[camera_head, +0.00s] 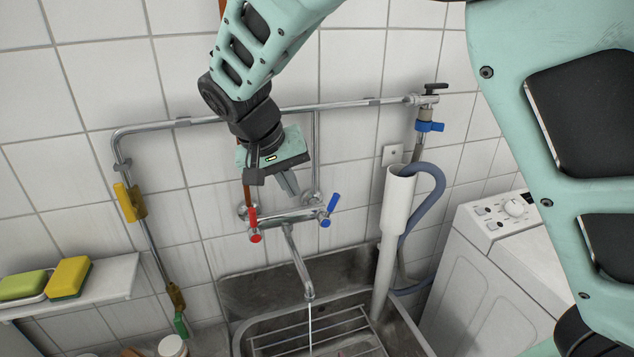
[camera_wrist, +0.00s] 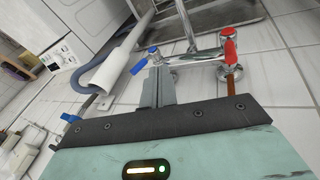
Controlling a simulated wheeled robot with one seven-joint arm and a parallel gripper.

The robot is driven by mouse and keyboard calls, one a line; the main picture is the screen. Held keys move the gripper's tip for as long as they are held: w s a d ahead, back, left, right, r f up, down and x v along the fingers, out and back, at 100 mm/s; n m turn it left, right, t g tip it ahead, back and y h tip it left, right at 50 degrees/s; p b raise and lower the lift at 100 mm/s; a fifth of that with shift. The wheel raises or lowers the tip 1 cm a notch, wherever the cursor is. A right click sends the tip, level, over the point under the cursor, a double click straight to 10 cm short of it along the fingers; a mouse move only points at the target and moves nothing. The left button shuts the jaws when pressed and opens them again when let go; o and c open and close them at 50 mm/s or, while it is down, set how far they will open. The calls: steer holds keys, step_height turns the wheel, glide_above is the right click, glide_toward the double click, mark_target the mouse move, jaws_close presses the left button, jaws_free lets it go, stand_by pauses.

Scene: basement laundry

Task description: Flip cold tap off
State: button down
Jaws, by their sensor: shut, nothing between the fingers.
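The cold tap has a blue lever (camera_head: 330,206) at the right end of the chrome wall mixer (camera_head: 288,216), and the lever tilts up. The blue lever also shows in the wrist view (camera_wrist: 141,63), just beyond my fingertips. A red lever (camera_head: 253,226) is at the mixer's left end. The spout (camera_head: 298,262) runs a thin stream of water (camera_head: 311,325) into the sink. My gripper (camera_head: 293,193) is shut and empty, above the mixer and to the left of the blue lever. In the wrist view my fingers (camera_wrist: 157,80) are together beside the blue lever; I cannot tell if they touch it.
The metal sink (camera_head: 237,341) with a wire rack is below. A white standpipe (camera_head: 397,205) with a grey hose stands right of the mixer, beside a washing machine (camera_head: 490,255). A pipe (camera_head: 270,108) crosses the wall above. A shelf (camera_head: 118,279) with sponges is at left.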

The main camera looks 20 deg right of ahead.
steer(key=shift+m+t+h, duration=0.5)
steer(key=w+r, duration=0.2)
steer(key=r, duration=0.1)
steer(key=shift+w+a+r, duration=0.15)
steer(key=shift+w+a, duration=0.2)
steer(key=p, duration=0.3)
glide_toward(329, 208)
steer(key=w+f, duration=0.3)
steer(key=shift+s+d+f+p, duration=0.15)
steer(key=shift+d+f+p, duration=0.2)
steer(key=shift+d, duration=0.3)
steer(key=shift+s+d+f+p, duration=0.1)
steer(key=shift+d+f+p, duration=0.05)
steer(key=shift+d+f, duration=0.4)
steer(key=shift+d+r, duration=0.15)
steer(key=shift+d, duration=0.1)
